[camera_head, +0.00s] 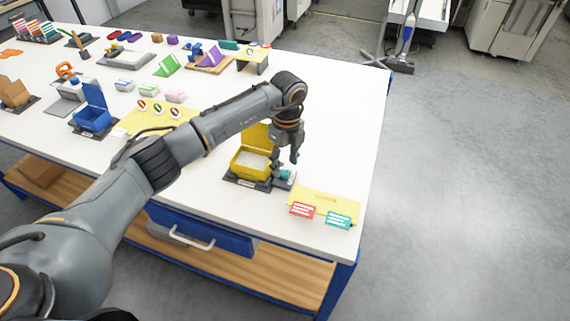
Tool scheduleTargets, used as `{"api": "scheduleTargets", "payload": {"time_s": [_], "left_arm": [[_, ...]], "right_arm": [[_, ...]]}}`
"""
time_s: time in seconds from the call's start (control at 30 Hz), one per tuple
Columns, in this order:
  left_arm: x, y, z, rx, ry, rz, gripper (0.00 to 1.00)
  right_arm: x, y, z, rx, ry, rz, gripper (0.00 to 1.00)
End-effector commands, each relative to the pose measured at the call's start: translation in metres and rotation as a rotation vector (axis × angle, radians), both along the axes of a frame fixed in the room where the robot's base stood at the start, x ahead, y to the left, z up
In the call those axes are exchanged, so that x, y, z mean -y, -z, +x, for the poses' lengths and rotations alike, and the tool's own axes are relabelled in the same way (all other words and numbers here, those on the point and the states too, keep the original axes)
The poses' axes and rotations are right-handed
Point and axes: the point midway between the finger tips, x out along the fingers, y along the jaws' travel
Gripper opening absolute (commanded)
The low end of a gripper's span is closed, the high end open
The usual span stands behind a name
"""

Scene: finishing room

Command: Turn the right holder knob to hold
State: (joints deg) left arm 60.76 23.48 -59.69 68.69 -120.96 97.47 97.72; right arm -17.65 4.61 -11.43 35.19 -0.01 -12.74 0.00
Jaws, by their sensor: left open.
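The right holder (232,179) is a dark base near the front right of the white table. A yellow box (247,165) with its lid raised sits in it, with pale content inside. A small teal knob (287,174) shows at the holder's right side; its setting is too small to read. My left gripper (285,160) points down just above the knob, open. I cannot tell whether its fingers touch the knob. The arm and gripper hide part of the raised lid. My right gripper is not in view.
A yellow mat (325,200) with red (302,210) and teal (338,220) cards lies right of the holder. A blue box (94,119) stands in another holder at left. Several small items fill the table's far side.

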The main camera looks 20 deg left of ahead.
Motion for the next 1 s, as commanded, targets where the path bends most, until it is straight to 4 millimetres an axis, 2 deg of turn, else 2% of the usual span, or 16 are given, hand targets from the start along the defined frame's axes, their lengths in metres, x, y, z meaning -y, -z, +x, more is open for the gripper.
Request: {"api": "scheduleTargets", "payload": {"time_s": [0.1,0.2,0.57,0.8,1.0], "left_arm": [[0.0,0.016,-0.001,-0.002,0.001,0.0,0.49],[0.0,0.024,-0.001,-0.001,0.002,0.0,0.49],[0.0,0.029,-0.001,0.001,0.002,-0.001,0.49],[0.0,0.029,-0.001,0.0,0.002,-0.001,0.01],[0.0,0.029,-0.001,0.001,0.007,-0.001,0.0]], "right_arm": [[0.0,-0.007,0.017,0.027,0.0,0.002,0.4],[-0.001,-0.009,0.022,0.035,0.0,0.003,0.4],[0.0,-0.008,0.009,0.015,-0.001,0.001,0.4],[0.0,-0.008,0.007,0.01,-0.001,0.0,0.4],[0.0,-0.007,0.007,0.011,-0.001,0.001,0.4]]}}
